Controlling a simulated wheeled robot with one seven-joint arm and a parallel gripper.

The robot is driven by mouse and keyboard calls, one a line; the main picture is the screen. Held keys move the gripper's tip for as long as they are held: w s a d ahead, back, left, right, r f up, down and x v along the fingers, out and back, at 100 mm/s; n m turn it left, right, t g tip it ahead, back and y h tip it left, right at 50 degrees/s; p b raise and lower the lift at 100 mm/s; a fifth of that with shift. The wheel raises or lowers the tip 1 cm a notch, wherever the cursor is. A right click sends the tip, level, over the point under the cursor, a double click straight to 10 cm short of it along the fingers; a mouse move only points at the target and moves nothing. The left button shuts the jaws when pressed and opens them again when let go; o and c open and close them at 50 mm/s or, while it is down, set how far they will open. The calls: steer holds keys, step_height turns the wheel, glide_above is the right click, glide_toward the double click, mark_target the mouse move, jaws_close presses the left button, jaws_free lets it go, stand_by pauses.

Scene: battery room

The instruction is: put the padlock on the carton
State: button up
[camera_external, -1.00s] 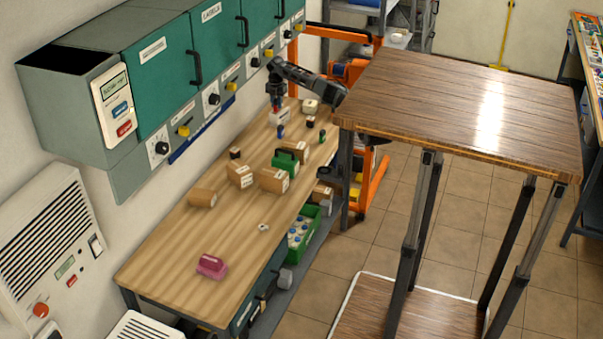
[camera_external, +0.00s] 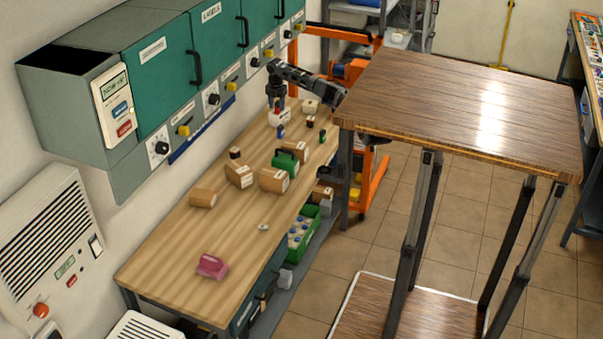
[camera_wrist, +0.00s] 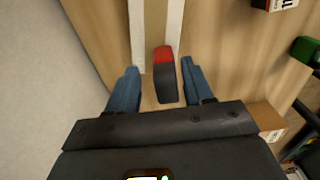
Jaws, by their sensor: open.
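My gripper (camera_external: 277,103) is at the far end of the wooden bench, above a small white and red thing (camera_external: 279,118). In the wrist view my gripper (camera_wrist: 158,72) is open, with its two blue fingers apart. A red and black block (camera_wrist: 165,76) lies between them, with gaps at both sides; it may be the padlock, but no shackle shows. Beneath and beyond it is a tan strip with white edges (camera_wrist: 156,22), possibly the carton's top. Whether the block rests on it is unclear.
Several brown boxes (camera_external: 203,197) and a green thing with a dark handle (camera_external: 287,158) are mid-bench. A pink thing (camera_external: 212,266) lies at the near end, with bare bench (camera_external: 165,270) around it. Wall cabinets (camera_external: 160,75) overhang the back; a tall wooden table (camera_external: 450,105) stands to the right.

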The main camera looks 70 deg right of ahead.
mark_target(277, 101)
step_height(277, 101, up, 12)
steer(key=shift+b, duration=0.3)
steer(key=shift+r, duration=0.1)
stand_by(0.3)
